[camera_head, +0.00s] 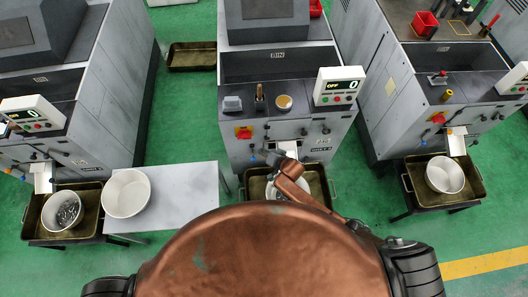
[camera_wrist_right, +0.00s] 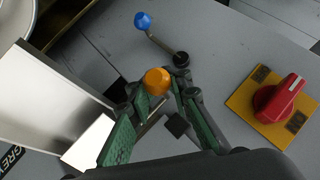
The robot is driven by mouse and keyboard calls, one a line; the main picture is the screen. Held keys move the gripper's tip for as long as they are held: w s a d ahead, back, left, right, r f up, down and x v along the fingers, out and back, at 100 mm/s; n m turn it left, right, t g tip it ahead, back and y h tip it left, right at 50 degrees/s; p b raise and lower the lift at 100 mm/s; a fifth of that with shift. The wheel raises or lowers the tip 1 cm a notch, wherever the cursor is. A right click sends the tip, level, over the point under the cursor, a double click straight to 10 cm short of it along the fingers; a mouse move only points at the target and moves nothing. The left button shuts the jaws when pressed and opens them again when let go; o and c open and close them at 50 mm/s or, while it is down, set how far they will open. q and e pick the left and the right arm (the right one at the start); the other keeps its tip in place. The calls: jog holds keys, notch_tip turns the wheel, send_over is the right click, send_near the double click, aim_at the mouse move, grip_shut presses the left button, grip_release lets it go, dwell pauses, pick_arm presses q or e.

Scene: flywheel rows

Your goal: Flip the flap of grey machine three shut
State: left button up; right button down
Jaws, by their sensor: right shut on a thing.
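The middle grey machine (camera_head: 285,70) stands straight ahead; its name label is too small to read for a number. My right gripper (camera_head: 277,158) is at its lower front, by the pale chute (camera_head: 289,147). In the right wrist view the gripper (camera_wrist_right: 157,92) has its green-padded fingers closed around an orange ball knob (camera_wrist_right: 157,81) on a thin rod. The metal chute (camera_wrist_right: 75,90) lies just left of the fingers. The knob seems to belong to the flap beside the chute, but the fingers hide the joint. My left gripper is not in view.
A blue-knobbed lever (camera_wrist_right: 143,20) and a red rotary switch (camera_wrist_right: 278,98) sit close to the gripper. Below, a white bucket in a dark tray (camera_head: 326,184) is partly hidden by my arm. A side table (camera_head: 188,190) bears an empty white bucket (camera_head: 125,192). Grey machines flank both sides.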

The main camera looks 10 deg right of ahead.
dwell(0.4)
jog(key=c, duration=1.7)
grip_release()
jog(key=shift+c, duration=0.2)
jog(key=v, duration=1.2)
jog(key=shift+s, duration=0.15)
jog(key=shift+d+f, duration=0.1)
jog(key=shift+c, duration=0.4)
